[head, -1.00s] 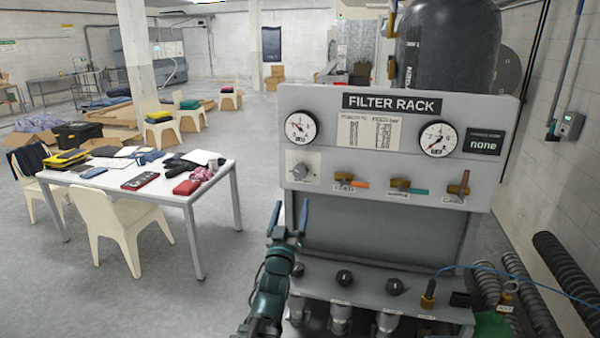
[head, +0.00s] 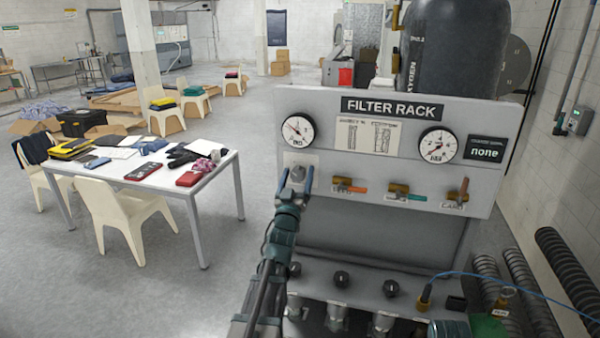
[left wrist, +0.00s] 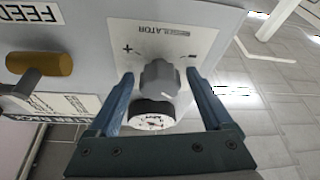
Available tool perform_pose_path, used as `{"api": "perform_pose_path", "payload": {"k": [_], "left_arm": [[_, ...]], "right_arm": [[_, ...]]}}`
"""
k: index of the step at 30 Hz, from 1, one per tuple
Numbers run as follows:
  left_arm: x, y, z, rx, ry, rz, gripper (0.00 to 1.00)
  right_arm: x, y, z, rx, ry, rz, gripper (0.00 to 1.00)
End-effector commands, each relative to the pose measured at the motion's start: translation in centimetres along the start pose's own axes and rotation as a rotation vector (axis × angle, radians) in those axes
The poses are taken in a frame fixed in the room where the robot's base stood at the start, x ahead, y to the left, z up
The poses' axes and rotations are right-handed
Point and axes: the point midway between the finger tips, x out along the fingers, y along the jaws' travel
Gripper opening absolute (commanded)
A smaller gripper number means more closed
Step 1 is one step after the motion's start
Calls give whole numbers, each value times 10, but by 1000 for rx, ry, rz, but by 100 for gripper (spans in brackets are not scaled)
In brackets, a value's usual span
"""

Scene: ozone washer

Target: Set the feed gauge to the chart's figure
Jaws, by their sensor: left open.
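The filter rack panel carries a left round gauge (head: 297,131) and a right round gauge (head: 438,144). A printed chart (head: 367,135) sits between them, too small to read. The grey regulator knob (head: 298,173) is below the left gauge; in the left wrist view the knob (left wrist: 159,80) has plus and minus marks. My left gripper (head: 295,184) is open, its blue fingers (left wrist: 165,100) on either side of the knob without clear contact. A gauge face (left wrist: 152,117) shows beyond the knob. The FEED valve (head: 348,187) has an orange handle. My right gripper is not in view.
Two more valves, one teal-handled (head: 404,193) and one brown (head: 457,194), line the panel. A dark display (head: 486,149) reads "none". Several black knobs (head: 341,279) sit on the lower ledge.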

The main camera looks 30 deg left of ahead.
Motion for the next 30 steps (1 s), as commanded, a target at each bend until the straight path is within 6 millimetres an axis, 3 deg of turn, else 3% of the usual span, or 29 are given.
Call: {"api": "perform_pose_path", "payload": {"k": [5, 18, 30], "left_arm": [[-1, 0, 0, 0, 0, 0, 82], [-1, 0, 0, 1, 0, 0, 3], [0, -1, 0, 89, -1, 34, 0]], "right_arm": [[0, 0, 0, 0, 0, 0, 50], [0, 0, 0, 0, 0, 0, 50], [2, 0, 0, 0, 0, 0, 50]]}}
